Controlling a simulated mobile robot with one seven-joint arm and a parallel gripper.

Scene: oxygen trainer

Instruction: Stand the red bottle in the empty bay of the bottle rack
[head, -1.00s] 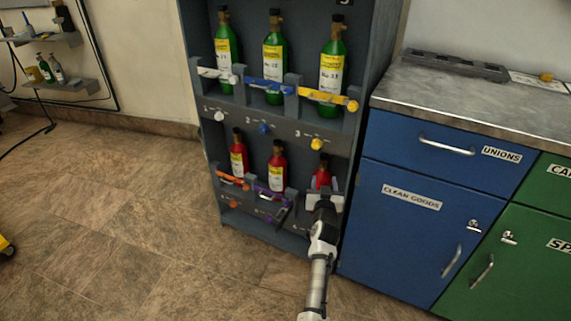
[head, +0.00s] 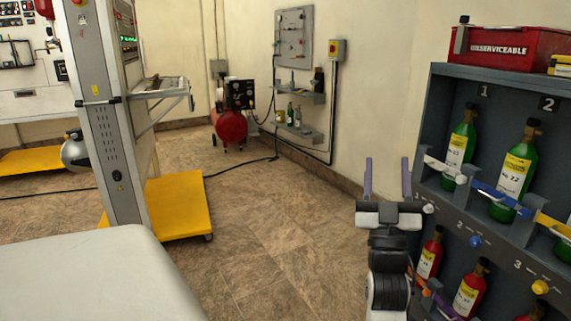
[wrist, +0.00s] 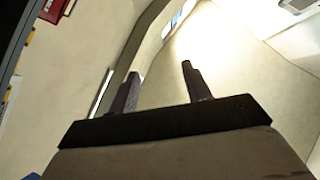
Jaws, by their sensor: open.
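The bottle rack (head: 446,90) stands at the right in the head view, cut off by the picture's edge. Its upper row holds green bottles with yellow labels, including one (head: 460,145) in bay 1 and one (head: 516,168) in bay 2. Its lower row holds red bottles: one (head: 430,257), a second (head: 468,292), and a sliver of a third at the bottom edge. No empty bay shows clearly. My gripper (head: 387,180) is open and empty, left of the rack and apart from it. The wrist view shows its two fingers (wrist: 160,90) with nothing between them.
A red "unserviceable" box (head: 515,48) sits on top of the rack. A yellow-based trolley (head: 183,215) and a pale grey surface (head: 95,280) are at the left. A red compressor (head: 230,125) stands by the far wall. The floor between is clear.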

